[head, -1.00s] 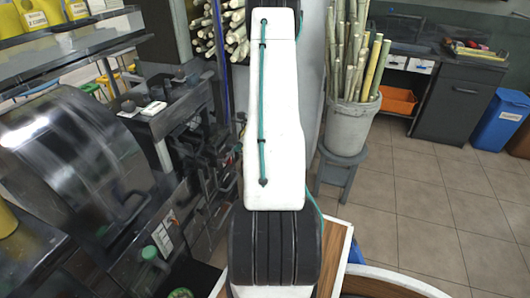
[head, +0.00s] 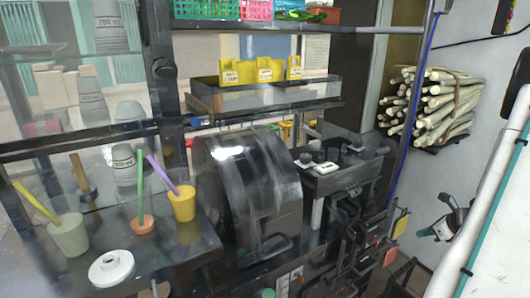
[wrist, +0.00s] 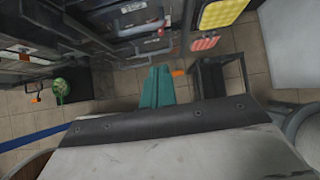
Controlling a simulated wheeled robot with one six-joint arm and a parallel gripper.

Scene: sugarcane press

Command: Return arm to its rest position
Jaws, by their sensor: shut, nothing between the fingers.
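My gripper (wrist: 157,88) shows in the wrist view as two teal fingers pressed together, with nothing between them. They are seen beyond a pale, dark-edged surface that fills the bottom of that view. My white arm (head: 478,215), with a teal cable along it, slants up the right edge of the head view. The dark press machine (head: 248,190) with its rounded cover stands to the left of the arm, apart from it in the picture.
Cups with straws, among them a yellow cup (head: 183,204), stand on the counter left of the press. A bundle of cane (head: 435,108) is at the wall on the right. In the wrist view, a yellow panel (wrist: 222,12) and dark cabinets (wrist: 110,35) stand above tiled floor (wrist: 115,105).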

